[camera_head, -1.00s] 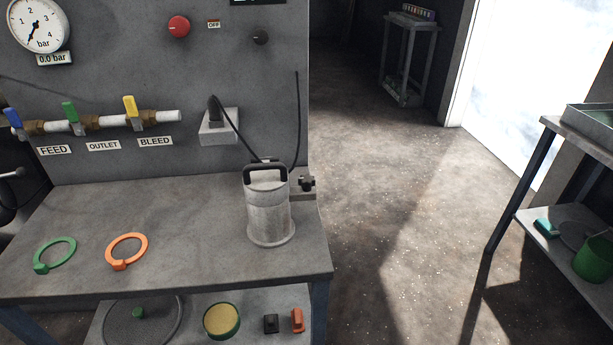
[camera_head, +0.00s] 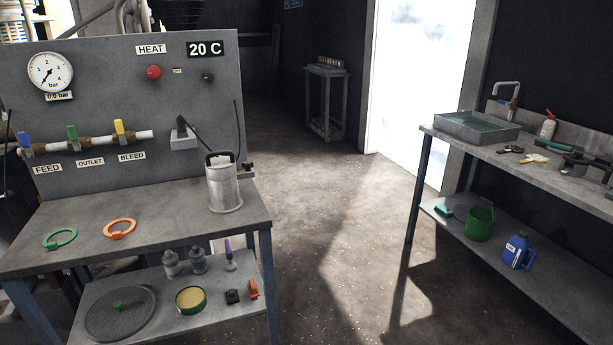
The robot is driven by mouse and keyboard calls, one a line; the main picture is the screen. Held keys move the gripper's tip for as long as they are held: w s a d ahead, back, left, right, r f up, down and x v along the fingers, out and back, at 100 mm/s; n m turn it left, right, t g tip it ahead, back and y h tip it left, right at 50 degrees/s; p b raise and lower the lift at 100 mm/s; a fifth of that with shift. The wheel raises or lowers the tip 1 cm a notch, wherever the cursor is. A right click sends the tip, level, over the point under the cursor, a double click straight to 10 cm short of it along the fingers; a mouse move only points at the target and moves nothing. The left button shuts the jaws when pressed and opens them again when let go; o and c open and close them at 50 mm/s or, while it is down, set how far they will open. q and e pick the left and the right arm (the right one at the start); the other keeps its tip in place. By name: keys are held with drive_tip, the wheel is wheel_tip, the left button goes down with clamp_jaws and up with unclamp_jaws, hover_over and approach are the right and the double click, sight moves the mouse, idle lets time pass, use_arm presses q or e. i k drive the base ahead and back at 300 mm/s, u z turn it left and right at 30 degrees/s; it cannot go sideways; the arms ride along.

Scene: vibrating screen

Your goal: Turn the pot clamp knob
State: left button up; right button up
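The metal pot (camera_head: 224,188) with a black handle stands upright at the right end of the grey bench (camera_head: 165,212). The dark pot clamp knob (camera_head: 248,166) shows just to the right of the pot, close behind it, small and partly hidden. Neither of my grippers is in view.
The bench's back panel (camera_head: 110,105) carries a gauge, valves and a red knob. A green ring (camera_head: 60,240) and an orange ring (camera_head: 120,230) lie on the bench. A second bench (camera_head: 560,180) with a tray stands at the right. The floor (camera_head: 310,230) between is clear.

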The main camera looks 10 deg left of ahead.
sight(247, 163)
drive_tip(key=z, duration=0.4)
drive_tip(key=i, duration=1.05)
drive_tip(key=u, duration=0.65)
drive_tip(key=i, duration=0.95)
drive_tip(key=u, duration=1.15)
drive_tip(key=i, duration=0.2)
drive_tip(key=u, duration=0.25)
